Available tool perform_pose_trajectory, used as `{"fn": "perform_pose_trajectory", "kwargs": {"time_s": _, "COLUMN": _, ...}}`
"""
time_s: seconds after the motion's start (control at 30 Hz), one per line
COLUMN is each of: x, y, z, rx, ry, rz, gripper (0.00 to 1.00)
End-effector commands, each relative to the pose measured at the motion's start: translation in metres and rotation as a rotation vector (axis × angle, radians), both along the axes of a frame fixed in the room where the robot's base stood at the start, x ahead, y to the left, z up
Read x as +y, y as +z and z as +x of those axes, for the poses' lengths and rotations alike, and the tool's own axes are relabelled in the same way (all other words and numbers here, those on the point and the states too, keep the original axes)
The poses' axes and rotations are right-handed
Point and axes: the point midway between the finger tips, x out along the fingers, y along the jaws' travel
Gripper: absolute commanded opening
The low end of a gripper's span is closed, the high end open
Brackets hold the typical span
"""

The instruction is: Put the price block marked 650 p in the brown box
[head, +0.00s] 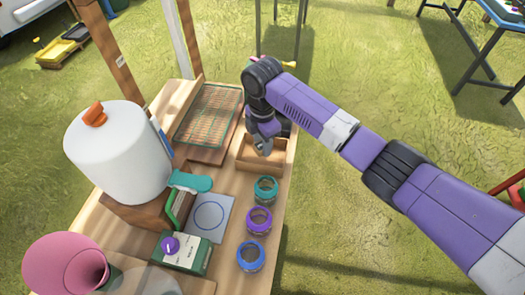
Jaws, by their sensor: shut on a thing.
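The brown box (280,158) is a small open wooden tray on the table, at its far right edge. My gripper (263,150) points down over the box, with its fingertips at or just above the box's opening. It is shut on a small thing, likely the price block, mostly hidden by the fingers. No 650 p marking can be read, and I cannot tell whether the held thing touches the box floor.
Teal (266,189), purple (259,219) and blue (250,256) ringed jars line the right edge. A wire rack (209,114) lies left of the box. Grass lies right.

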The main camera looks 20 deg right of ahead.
Motion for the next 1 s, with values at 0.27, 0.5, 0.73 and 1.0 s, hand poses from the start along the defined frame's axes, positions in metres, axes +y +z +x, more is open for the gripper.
{"fn": "perform_pose_trajectory", "kwargs": {"time_s": 0.27, "x": 0.0, "y": -0.036, "z": -0.001, "rx": 0.003, "ry": -0.001, "rz": 0.0, "gripper": 0.0}}
{"fn": "perform_pose_trajectory", "kwargs": {"time_s": 0.5, "x": 0.0, "y": -0.043, "z": 0.0, "rx": 0.0, "ry": 0.0, "rz": 0.0, "gripper": 0.0}}
{"fn": "perform_pose_trajectory", "kwargs": {"time_s": 0.73, "x": 0.0, "y": -0.046, "z": -0.001, "rx": 0.001, "ry": 0.0, "rz": 0.0, "gripper": 0.0}}
{"fn": "perform_pose_trajectory", "kwargs": {"time_s": 1.0, "x": 0.0, "y": -0.045, "z": 0.0, "rx": 0.001, "ry": 0.0, "rz": 0.0, "gripper": 0.57}}
